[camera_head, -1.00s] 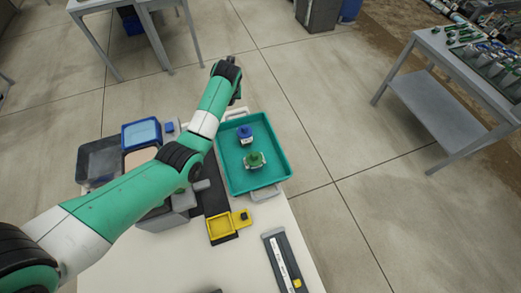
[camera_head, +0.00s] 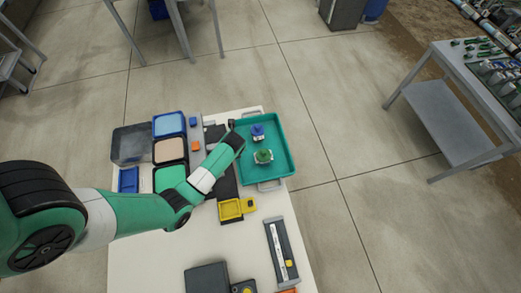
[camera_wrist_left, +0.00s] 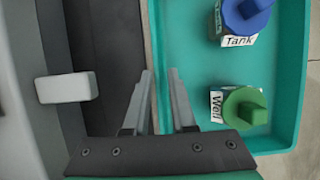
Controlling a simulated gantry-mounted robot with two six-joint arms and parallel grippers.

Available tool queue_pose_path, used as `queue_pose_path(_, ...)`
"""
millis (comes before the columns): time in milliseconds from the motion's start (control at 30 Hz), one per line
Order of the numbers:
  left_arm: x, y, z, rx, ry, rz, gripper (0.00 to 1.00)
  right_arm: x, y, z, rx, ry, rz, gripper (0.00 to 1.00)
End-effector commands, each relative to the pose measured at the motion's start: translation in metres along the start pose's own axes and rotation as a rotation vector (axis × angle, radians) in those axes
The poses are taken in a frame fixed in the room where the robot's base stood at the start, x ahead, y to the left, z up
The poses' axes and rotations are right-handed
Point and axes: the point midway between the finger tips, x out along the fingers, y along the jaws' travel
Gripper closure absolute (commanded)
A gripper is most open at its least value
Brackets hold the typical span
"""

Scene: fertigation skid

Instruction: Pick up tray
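The teal tray (camera_head: 283,146) sits on the white table, with a light handle (camera_head: 270,185) at its near end. In it are a blue-topped valve labelled Tank (camera_head: 257,132) and a green-topped valve labelled Well (camera_head: 263,156). My left gripper (camera_head: 233,127) is at the tray's left long wall. In the left wrist view the gripper (camera_wrist_left: 160,76) is open, its two fingers appearing on either side of the tray's left wall (camera_wrist_left: 153,60); I cannot tell how low they reach or whether they touch. My right gripper is not in view.
Left of the tray are a dark strip (camera_head: 222,180), bins including a blue one (camera_head: 168,124), and a yellow tray (camera_head: 230,209). A grey-framed device (camera_head: 281,250) and a dark box (camera_head: 207,278) lie nearer. Open floor lies right of the table.

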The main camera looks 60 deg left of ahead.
Motion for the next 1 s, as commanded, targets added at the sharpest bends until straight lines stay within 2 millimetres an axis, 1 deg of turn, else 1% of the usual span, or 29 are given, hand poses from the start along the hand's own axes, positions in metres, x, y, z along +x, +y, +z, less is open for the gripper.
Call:
queue_pose_path(33, 0.004, 0.000, 0.000, -0.001, 0.000, 0.000, 0.76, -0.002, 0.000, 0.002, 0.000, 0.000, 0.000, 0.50)
queue_pose_path(167, 0.005, 0.000, 0.000, -0.001, 0.000, 0.000, 0.76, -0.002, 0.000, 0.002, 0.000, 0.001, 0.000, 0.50)
queue_pose_path(267, 0.020, 0.001, -0.003, -0.001, 0.000, 0.001, 0.76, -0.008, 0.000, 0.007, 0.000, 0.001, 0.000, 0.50)
queue_pose_path(400, 0.046, 0.002, -0.007, -0.002, 0.000, 0.001, 0.76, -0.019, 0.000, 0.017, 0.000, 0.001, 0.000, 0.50)
queue_pose_path(500, 0.055, 0.002, -0.006, -0.001, 0.000, 0.000, 0.76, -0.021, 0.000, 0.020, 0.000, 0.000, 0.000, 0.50)
queue_pose_path(733, 0.055, 0.002, -0.005, -0.001, 0.000, -0.001, 0.76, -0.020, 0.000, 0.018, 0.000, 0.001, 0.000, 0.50)
queue_pose_path(767, 0.055, 0.002, -0.005, -0.001, 0.000, -0.001, 0.80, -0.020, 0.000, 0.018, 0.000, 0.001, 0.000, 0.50)
queue_pose_path(800, 0.055, 0.002, -0.005, -0.001, 0.000, -0.001, 0.87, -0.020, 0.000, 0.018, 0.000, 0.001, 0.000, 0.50)
queue_pose_path(867, 0.055, 0.002, -0.005, 0.000, 0.000, 0.000, 0.97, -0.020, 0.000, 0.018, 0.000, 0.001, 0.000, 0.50)
queue_pose_path(900, 0.055, 0.002, -0.005, 0.000, 0.000, 0.000, 1.00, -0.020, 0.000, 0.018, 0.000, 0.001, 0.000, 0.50)
queue_pose_path(1000, 0.055, 0.002, -0.005, 0.000, 0.000, 0.000, 1.00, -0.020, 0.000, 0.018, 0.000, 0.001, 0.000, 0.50)
